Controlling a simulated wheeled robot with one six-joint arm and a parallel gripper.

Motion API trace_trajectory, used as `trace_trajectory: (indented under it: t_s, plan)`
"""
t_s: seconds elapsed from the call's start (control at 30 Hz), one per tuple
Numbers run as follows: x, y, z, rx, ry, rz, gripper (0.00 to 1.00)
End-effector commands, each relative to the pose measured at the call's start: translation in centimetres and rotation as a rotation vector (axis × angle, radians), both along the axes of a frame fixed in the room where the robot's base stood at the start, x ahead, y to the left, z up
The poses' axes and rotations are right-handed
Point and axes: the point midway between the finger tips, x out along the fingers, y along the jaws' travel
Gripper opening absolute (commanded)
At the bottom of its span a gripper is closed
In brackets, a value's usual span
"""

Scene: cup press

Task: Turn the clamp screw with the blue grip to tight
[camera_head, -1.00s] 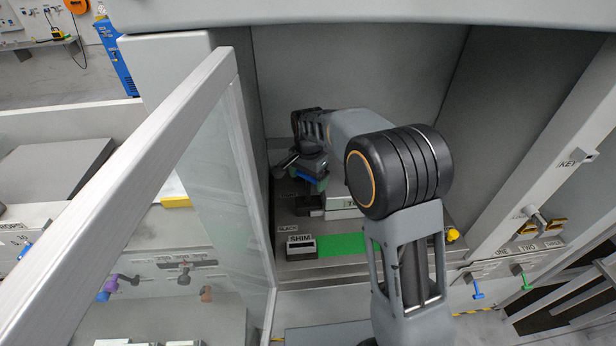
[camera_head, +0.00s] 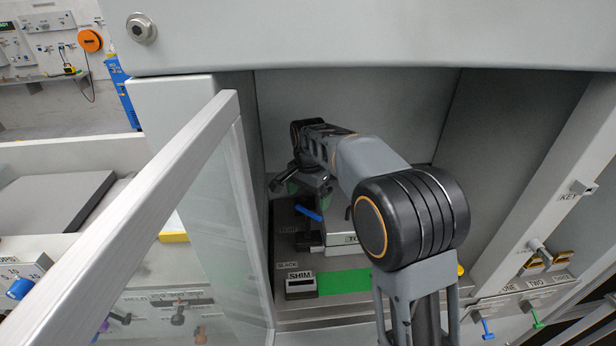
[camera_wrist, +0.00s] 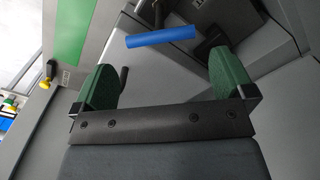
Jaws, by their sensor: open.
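The clamp screw's blue grip (camera_head: 309,213) is a short blue bar inside the press bay, just below my gripper in the head view. In the wrist view the blue grip (camera_wrist: 160,37) lies crosswise beyond the fingertips, with a dark stem beside it. My gripper (camera_head: 308,191) is open, its green-padded fingers (camera_wrist: 165,82) spread wide with nothing between them that they touch. The blue grip appears apart from both fingers. The clamp body under it is partly hidden by my arm.
A block labelled SHIM (camera_head: 301,283) and a green strip (camera_head: 345,281) lie at the front of the bay. An open glass door (camera_head: 215,200) stands at the left. The bay's right wall (camera_head: 500,140) is beside my arm. A dark rod (camera_wrist: 123,78) shows near the left finger.

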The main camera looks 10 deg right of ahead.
Motion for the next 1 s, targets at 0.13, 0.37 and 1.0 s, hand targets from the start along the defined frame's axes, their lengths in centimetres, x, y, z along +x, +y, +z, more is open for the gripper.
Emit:
trace_trajectory:
  t_s: [0.13,0.37,1.0]
  plan:
    - [0.0,0.0,3.0,0.001,-0.004,0.0,1.0]
    - [0.0,0.0,6.1,0.0,-0.001,0.0,1.0]
    - [0.0,0.0,7.3,0.001,-0.004,0.029,1.0]
